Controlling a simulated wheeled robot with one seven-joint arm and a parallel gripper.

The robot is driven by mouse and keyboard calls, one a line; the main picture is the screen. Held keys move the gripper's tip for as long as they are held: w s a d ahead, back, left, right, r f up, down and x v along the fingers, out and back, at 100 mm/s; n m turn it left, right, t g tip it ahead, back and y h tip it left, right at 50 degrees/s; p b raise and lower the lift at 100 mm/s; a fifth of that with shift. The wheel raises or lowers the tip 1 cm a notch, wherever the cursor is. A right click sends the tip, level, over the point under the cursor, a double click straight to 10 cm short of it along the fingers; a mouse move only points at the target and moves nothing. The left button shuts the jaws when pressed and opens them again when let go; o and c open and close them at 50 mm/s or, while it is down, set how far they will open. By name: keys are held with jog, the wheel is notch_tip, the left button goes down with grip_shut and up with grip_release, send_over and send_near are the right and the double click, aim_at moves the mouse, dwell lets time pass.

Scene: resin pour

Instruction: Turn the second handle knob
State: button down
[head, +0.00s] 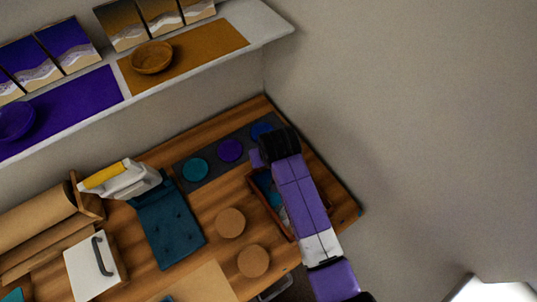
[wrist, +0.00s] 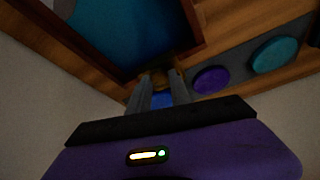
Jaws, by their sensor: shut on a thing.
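My gripper (head: 272,148) is at the back right of the wooden worktop, over the right end of a dark strip. In the wrist view its two fingers (wrist: 163,92) point away from the camera and are shut on a small brownish knob (wrist: 160,78). The knob is dim and partly hidden by the fingers. It lies by the corner of a wooden-rimmed tray with a blue inside (wrist: 120,25). In the head view my gripper and arm hide the knob and part of the tray (head: 259,187). I cannot tell how far the knob is turned.
The dark strip (head: 213,171) carries teal (head: 195,169), purple (head: 230,150) and blue (head: 262,130) discs. Two round cork-coloured discs (head: 230,222) lie left of my arm. A shelf (head: 205,35) hangs above.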

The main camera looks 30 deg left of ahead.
jog(key=m, duration=0.1)
jog(key=m+h, duration=0.1)
jog(key=m, duration=0.1)
jog(key=m+t, duration=0.1)
jog(key=shift+s+a+m+h, duration=0.1)
jog(key=shift+a+m+h, duration=0.15)
jog(key=shift+m+h, duration=0.05)
jog(key=m, duration=0.1)
jog(key=m+h+b, duration=0.1)
jog(key=m, duration=0.1)
jog(key=m+h+b, duration=0.1)
jog(key=m, duration=0.1)
jog(key=shift+a+f, duration=0.1)
jog(key=shift+a, duration=0.15)
jog(key=m+h+b, duration=0.1)
jog(key=m+b, duration=0.2)
jog(key=m+g+h+b, duration=0.1)
jog(key=m+b, duration=0.2)
jog(key=shift+a+m, duration=0.2)
jog(key=shift+m, duration=0.2)
jog(key=m+g+h+b, duration=0.1)
jog(key=m+b, duration=0.2)
jog(key=m, duration=0.1)
jog(key=shift+w+b, duration=0.2)
jog(key=shift+b, duration=0.2)
jog(key=c, duration=1.2)
grip_release()
jog(key=shift+o, duration=0.2)
jog(key=shift+r, duration=0.2)
